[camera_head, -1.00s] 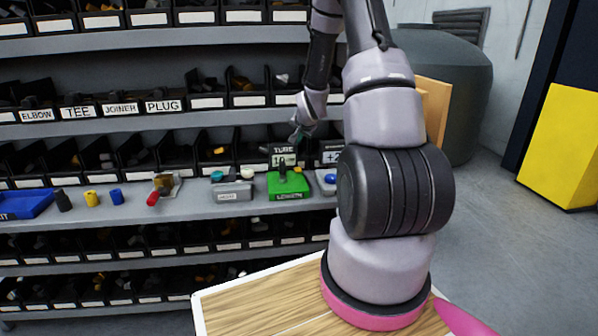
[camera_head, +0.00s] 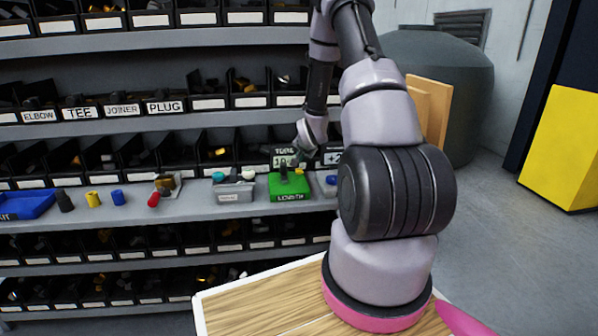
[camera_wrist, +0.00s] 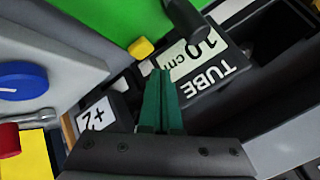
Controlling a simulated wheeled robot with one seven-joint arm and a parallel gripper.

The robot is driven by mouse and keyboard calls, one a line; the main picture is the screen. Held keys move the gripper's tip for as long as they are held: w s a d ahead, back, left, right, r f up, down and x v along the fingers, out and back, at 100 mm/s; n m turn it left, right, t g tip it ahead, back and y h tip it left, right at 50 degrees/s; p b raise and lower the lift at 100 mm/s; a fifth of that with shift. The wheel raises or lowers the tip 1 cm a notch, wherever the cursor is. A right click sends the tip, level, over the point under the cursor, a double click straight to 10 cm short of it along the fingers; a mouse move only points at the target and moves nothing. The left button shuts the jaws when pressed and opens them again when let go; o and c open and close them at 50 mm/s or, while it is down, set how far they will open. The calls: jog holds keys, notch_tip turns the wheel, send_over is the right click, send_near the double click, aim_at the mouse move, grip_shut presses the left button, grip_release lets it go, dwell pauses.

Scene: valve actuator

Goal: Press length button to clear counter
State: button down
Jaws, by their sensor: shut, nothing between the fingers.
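The green length box (camera_head: 290,195) stands on the middle shelf, with a black upright part on top. In the wrist view its green face (camera_wrist: 95,14) fills the top, with a small yellow button (camera_wrist: 141,48) at its edge and a black lever (camera_wrist: 188,18) to the right. A sign reading "TUBE 10 cm" (camera_wrist: 205,62) lies right of my fingertips. My gripper (camera_wrist: 162,74) is shut and empty, its green fingertips just below the yellow button in the picture. I cannot tell whether they touch it. In the head view my gripper (camera_head: 299,155) is above the box.
A grey box with a blue knob (camera_wrist: 22,82) is left of my fingers in the wrist view. A "+2" label (camera_wrist: 97,117) is close by. A grey box (camera_head: 233,192) stands left of the green one in the head view. Black bins line the shelves.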

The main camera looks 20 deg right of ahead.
aim_at(298, 169)
jog(key=shift+f, duration=0.7)
dwell(1.6)
jog(key=shift+f, duration=0.4)
jog(key=shift+f, duration=0.5)
dwell(0.6)
jog(key=shift+r, duration=0.95)
jog(key=shift+r, duration=2.5)
